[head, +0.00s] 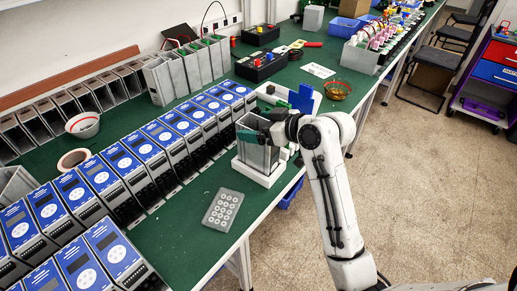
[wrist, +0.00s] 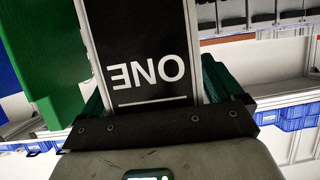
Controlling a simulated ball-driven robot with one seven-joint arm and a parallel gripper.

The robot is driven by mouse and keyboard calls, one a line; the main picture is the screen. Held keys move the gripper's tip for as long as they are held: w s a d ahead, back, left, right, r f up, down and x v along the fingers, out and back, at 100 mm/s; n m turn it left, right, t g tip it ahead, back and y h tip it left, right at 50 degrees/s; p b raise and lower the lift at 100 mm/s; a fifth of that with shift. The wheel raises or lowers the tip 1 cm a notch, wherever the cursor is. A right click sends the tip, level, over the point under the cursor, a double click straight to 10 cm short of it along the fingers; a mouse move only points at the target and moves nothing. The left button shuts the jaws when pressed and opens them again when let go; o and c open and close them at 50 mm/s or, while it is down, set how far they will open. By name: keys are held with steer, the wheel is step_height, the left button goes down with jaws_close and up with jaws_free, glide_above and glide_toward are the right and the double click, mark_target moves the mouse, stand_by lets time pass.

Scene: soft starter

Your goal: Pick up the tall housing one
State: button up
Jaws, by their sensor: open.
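The tall housing (head: 252,156) is a grey upright box standing in a white tray (head: 262,180) near the table's front edge. In the wrist view its black face (wrist: 146,32) carries the white word ONE, seen upside down. My gripper (head: 258,136) is at the top of the housing. In the wrist view my gripper (wrist: 152,95) is open, with one dark green finger on each side of the housing. Whether the fingers touch its sides cannot be told. The housing's lower part is out of the wrist view.
A row of blue-and-grey soft starters (head: 164,137) runs close on the left. A grey keypad (head: 223,210) lies in front on the green table (head: 185,236). Blue and green upright pieces (head: 303,98) stand just behind my gripper. Empty grey housings (head: 188,68) stand farther back.

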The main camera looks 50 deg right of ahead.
steer(key=c, duration=1.6)
steer(key=shift+r, duration=0.1)
